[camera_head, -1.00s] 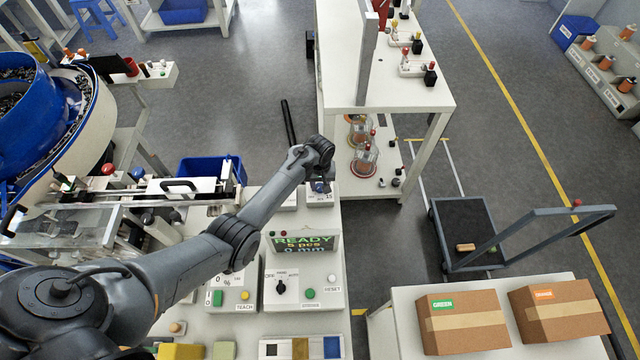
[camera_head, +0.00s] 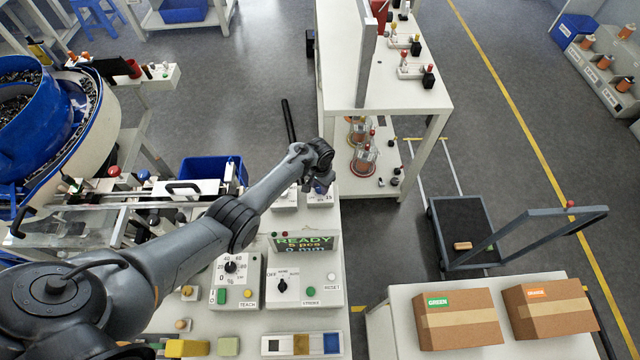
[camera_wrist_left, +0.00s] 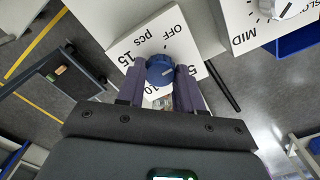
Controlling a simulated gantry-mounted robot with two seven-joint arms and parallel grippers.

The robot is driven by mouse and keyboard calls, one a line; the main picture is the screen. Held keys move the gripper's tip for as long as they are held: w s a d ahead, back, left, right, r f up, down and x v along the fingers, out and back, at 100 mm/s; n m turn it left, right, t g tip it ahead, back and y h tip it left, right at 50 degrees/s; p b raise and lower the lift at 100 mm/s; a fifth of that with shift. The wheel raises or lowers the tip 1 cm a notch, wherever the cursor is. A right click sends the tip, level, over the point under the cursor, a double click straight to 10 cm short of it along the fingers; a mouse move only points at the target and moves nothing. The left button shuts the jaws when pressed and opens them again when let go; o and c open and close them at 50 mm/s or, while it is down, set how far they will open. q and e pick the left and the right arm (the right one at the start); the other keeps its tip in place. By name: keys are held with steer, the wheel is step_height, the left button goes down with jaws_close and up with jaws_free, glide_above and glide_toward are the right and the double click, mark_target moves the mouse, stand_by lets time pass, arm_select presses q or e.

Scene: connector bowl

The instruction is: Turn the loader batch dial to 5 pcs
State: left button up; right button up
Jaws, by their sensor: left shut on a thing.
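The batch dial is a blue round knob (camera_wrist_left: 160,70) on a white panel (camera_wrist_left: 130,32) marked OFF, 5, 10, 15 and pcs in the left wrist view. My left gripper (camera_wrist_left: 161,82) is shut on the knob, one finger on each side. A pale mark on the knob faces roughly toward the 5, which a finger partly covers. In the head view my left gripper (camera_head: 318,186) is at the small panel beyond the display; the wrist mostly hides the knob. The display (camera_head: 303,244) reads READY, 5 pcs, 0 mm. My right gripper is not in view.
A second white panel with a dial marked MID (camera_wrist_left: 283,10) stands beside this one. Nearer are a panel with a percent dial (camera_head: 231,267) and one with a black selector (camera_head: 282,286). A blue bin (camera_head: 212,170) and a white shelf table (camera_head: 430,95) are close to the arm.

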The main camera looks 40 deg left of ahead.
mark_target(320, 188)
arm_select(q)
steer(key=m, duration=0.4)
steer(key=shift+m, duration=0.4)
steer(key=m, duration=0.4)
steer(key=shift+m, duration=0.3)
steer(key=o, duration=1)
steer(key=shift+o, duration=0.2)
step_height(320, 188, up, 11)
steer(key=p, duration=0.4)
steer(key=shift+f, duration=0.1)
